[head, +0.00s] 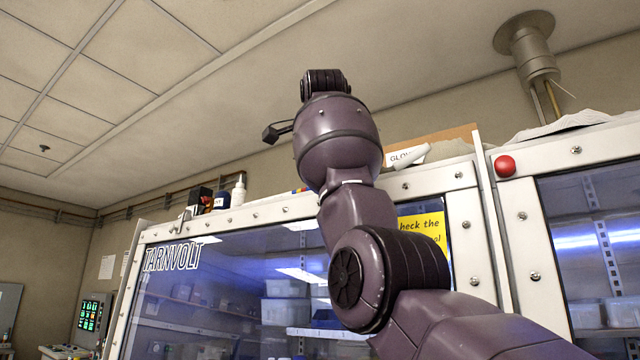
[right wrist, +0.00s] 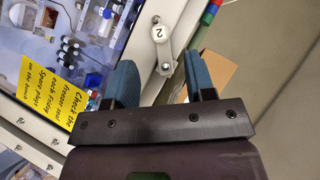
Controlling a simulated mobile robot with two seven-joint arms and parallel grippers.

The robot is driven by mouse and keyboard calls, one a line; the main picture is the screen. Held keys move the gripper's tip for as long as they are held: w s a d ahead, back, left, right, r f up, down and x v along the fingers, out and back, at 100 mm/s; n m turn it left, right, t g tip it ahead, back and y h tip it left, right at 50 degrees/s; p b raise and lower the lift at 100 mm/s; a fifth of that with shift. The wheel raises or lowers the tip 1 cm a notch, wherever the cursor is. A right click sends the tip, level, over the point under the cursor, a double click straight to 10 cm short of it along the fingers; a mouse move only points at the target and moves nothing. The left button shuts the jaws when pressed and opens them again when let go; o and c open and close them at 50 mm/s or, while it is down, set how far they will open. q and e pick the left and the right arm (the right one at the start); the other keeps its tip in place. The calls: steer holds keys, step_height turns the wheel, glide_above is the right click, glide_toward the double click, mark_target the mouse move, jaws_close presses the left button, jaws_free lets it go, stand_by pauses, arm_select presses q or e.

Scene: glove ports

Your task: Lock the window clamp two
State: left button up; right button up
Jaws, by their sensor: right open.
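No contact between fingers and clamp can be made out. My left gripper is in neither view.
The cabinet window (head: 215,285) has a white bolted frame. A yellow notice (head: 424,238) is on the glass. Bottles (head: 238,192) and a box marked "GLO" (head: 405,157) stand on top. A red knob (head: 504,165) is on the right frame. A cardboard box (right wrist: 218,70) lies beyond the fingers.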

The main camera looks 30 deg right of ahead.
steer(key=shift+v, duration=2)
